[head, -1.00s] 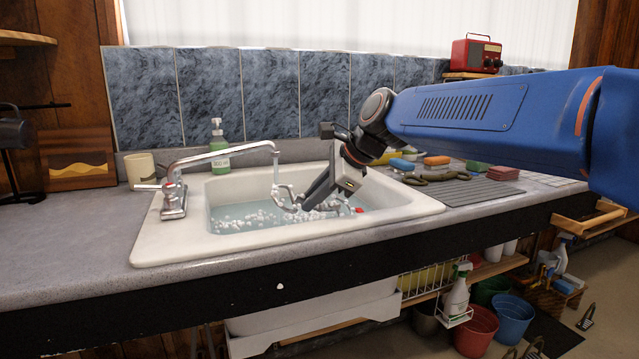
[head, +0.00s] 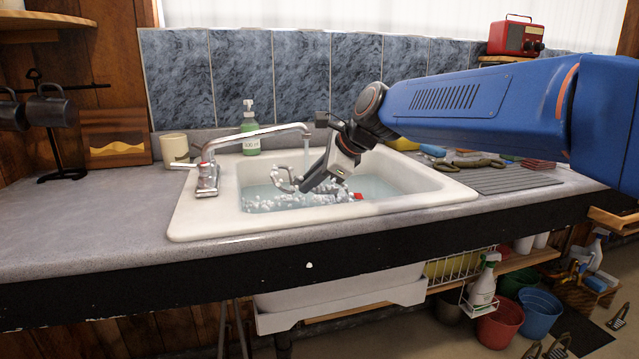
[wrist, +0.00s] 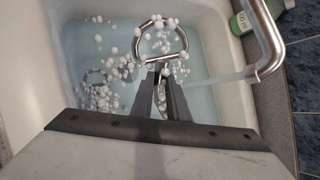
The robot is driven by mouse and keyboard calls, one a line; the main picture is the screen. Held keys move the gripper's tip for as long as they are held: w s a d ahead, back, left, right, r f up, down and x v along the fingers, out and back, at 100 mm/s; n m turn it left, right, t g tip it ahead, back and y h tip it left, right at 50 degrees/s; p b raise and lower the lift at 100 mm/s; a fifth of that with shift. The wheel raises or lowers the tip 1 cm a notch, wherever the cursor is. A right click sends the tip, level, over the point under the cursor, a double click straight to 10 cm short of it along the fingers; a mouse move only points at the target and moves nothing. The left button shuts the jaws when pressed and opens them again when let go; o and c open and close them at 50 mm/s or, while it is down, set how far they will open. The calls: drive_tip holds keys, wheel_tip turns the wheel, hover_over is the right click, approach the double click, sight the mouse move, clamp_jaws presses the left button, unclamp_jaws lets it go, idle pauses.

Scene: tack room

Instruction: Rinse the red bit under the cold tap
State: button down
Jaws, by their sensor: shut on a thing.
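My gripper (head: 308,188) is over the sink (head: 190,222), its jaws shut on a metal bit (head: 283,179) with a silvery ring on the left side. A small red part (head: 357,196) shows right of my gripper, low in the basin. In the wrist view the ring (wrist: 138,40) extends beyond the gripper fingers (wrist: 160,72). The tap (head: 255,134) reaches over the basin, and a thin water stream (head: 306,150) falls from its spout by the ring and gripper. Whether water strikes the bit is unclear.
The basin holds water with white bubbles (wrist: 98,98). A green soap bottle (head: 250,140) and a cream mug (head: 174,148) stand behind the tap. A ridged drainboard (head: 505,180) lies right of the sink. The counter at left (head: 90,215) is mostly clear.

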sight(292, 176)
drive_tip(key=shift+w+a, duration=0.6)
drive_tip(key=shift+a, duration=0.25)
drive_tip(key=shift+w+a, duration=0.65)
drive_tip(key=shift+a, duration=0.25)
drive_tip(key=shift+w+a, duration=0.6)
drive_tip(key=shift+a, duration=0.25)
drive_tip(key=shift+w+d, duration=0.25)
drive_tip(key=shift+d, duration=0.65)
drive_tip(key=shift+s+a, duration=0.25)
drive_tip(key=shift+a, duration=0.65)
drive_tip(key=shift+s+a, duration=0.25)
drive_tip(key=shift+a, duration=0.6)
drive_tip(key=shift+w+d, duration=0.3)
drive_tip(key=shift+w, duration=0.25)
drive_tip(key=shift+w+d, duration=0.3)
drive_tip(key=shift+w, duration=0.25)
drive_tip(key=shift+s+d, duration=0.25)
drive_tip(key=shift+s, duration=0.65)
drive_tip(key=shift+s+d, duration=0.25)
drive_tip(key=shift+s, duration=0.6)
